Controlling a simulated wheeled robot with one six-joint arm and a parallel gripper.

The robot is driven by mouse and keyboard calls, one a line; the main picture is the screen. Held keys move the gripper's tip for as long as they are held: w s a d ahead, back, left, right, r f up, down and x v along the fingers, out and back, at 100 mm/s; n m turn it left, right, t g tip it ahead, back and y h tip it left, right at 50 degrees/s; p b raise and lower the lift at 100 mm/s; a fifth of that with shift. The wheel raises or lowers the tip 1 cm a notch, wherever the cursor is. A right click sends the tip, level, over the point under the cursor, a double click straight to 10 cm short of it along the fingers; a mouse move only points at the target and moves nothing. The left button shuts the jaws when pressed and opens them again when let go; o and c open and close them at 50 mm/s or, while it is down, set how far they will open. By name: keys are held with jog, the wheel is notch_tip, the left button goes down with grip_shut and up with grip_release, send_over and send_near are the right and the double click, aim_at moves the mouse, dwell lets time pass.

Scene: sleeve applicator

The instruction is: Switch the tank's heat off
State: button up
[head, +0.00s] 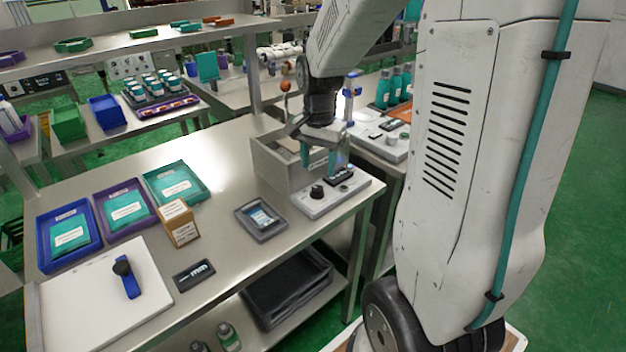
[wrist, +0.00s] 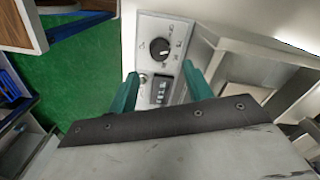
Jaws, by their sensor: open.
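The tank (head: 272,165) is a grey open metal box on the steel bench, with a pale control panel (head: 340,200) at its front. The panel carries a round black knob (head: 317,191) with a white pointer line, also seen in the wrist view (wrist: 160,48). Beside it is a small dark rectangular element (wrist: 160,91), a switch or display, I cannot tell which. My gripper (head: 320,160) is above the panel, teal fingers pointing down. In the wrist view my gripper (wrist: 161,72) is open, its fingers either side of the dark element; contact cannot be judged. The knob lies beyond the fingertips.
A grey tray (head: 262,236) holding a pouch lies left of the panel. A cardboard box (head: 179,224), coloured trays (head: 68,255) and a white board (head: 75,312) with a blue tool are farther left. Another bench with bottles (head: 384,90) stands behind the arm.

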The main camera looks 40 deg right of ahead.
aim_at(317, 188)
jog(key=f, duration=0.6)
jog(key=shift+a+f, duration=0.2)
jog(key=shift+f, duration=0.1)
jog(key=c, duration=1)
jog(key=shift+o, duration=0.2)
jog(key=shift+n, duration=0.4)
jog(key=n, duration=0.3)
jog(key=shift+n, duration=2.6)
